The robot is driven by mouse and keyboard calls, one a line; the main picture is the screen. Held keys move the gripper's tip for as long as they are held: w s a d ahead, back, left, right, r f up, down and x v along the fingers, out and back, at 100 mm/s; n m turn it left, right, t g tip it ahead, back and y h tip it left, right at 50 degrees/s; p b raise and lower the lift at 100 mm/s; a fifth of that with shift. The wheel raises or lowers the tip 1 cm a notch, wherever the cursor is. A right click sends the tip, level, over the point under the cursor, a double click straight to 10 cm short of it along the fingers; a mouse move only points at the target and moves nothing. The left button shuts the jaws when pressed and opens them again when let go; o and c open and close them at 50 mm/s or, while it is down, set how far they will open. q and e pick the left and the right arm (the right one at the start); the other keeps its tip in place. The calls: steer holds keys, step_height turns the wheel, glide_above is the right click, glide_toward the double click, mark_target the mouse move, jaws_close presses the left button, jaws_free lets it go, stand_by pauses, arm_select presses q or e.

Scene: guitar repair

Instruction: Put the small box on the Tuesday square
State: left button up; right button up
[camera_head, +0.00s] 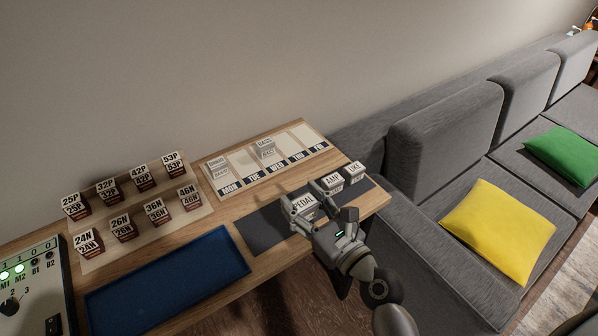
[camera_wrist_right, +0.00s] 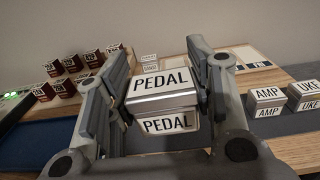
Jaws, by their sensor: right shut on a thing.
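My right gripper (camera_head: 318,214) is shut on a silver box labelled PEDAL (camera_head: 304,202), over the dark mat. In the right wrist view the PEDAL box (camera_wrist_right: 163,95) sits between the two fingers (camera_wrist_right: 165,100); I cannot tell if it touches the mat. The AMP box (camera_head: 332,182) and the UKE box (camera_head: 354,172) stand to its right. The week board (camera_head: 290,167) lies behind, with squares labelled MON to FRI. The Tuesday square (camera_head: 242,161) is bare. My left gripper is out of view.
The dark mat (camera_head: 262,232) lies along the table's front right. A blue tray (camera_head: 165,285) lies to its left. Several dark red labelled boxes (camera_head: 122,228) stand in rows at left, beside a control panel (camera_head: 30,290). A grey sofa (camera_head: 440,150) borders the table's right.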

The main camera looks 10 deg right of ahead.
mark_target(317, 208)
steer(key=shift+s+a+r, duration=0.1)
steer(key=shift+s+r, duration=0.05)
steer(key=shift+s, duration=0.1)
steer(key=s+d+m+h, duration=0.1)
steer(key=s+d+f+h, duration=0.1)
steer(key=s+d+h, duration=0.1)
steer(key=shift+s+d+f+m+t, duration=0.1)
steer(key=shift+s+d+m+t, duration=0.05)
steer(key=shift+s+m+t, duration=0.2)
steer(key=s+d+r+m+h, duration=0.2)
steer(key=s+d+h, duration=0.1)
steer(key=s+d, duration=0.15)
steer(key=w+a+n+y, duration=0.1)
steer(key=w+a, duration=0.1)
steer(key=w+a+n+y, duration=0.1)
steer(key=w+a+y, duration=0.1)
steer(key=w+a, duration=0.1)
steer(key=w+a+f+n+y, duration=0.1)
steer(key=w+a+y, duration=0.1)
steer(key=w, duration=0.1)
steer(key=shift+a, duration=0.15)
steer(key=shift+w+a+r+n+y, duration=0.1)
steer(key=shift+w+a+n+y, duration=0.05)
steer(key=shift+a+n+y, duration=0.3)
steer(key=shift+d, duration=0.2)
